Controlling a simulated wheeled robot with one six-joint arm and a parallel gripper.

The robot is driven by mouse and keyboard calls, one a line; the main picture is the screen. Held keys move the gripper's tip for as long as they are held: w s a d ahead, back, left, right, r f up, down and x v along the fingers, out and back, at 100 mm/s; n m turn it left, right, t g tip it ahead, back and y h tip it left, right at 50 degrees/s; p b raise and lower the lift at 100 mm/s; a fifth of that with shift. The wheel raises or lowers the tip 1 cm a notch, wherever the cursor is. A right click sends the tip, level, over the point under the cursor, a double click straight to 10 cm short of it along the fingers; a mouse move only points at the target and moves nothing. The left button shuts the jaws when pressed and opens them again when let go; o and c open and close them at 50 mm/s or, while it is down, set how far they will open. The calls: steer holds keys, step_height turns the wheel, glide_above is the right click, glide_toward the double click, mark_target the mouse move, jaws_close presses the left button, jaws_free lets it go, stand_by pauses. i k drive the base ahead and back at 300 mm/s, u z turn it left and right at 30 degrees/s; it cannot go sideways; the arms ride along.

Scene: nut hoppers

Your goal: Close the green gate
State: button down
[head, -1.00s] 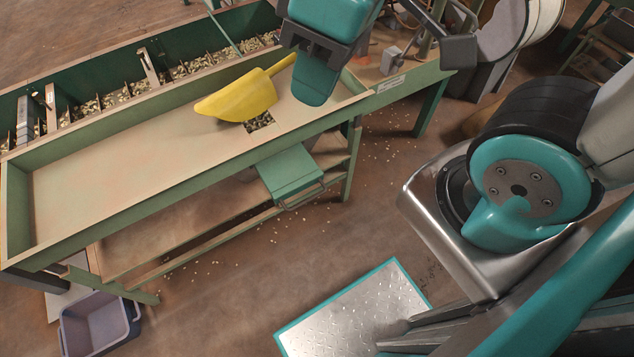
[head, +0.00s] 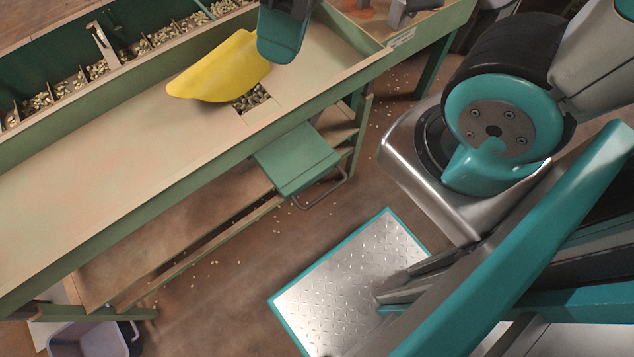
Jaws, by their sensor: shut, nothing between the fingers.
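The green gate (head: 297,160) is a flat plate with a grey loop handle. It sticks out from the front side of the bench, below a square opening (head: 252,99) with nuts in it. My gripper (head: 280,50) is at the top of the head view, with a teal fingertip pointing down over the bench top. It is shut and empty, beyond the gate and apart from it. The upper part of my gripper is cut off by the picture's edge.
A yellow scoop (head: 218,70) lies on the bench top (head: 130,165) beside the opening; my gripper hides its handle. Nut-filled compartments (head: 100,68) line the back. A purple bin (head: 88,342) stands on the floor at lower left.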

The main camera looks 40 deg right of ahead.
mark_target(292, 161)
steer(key=z, duration=0.1)
steer(key=k, duration=0.9)
steer(key=z, duration=0.45)
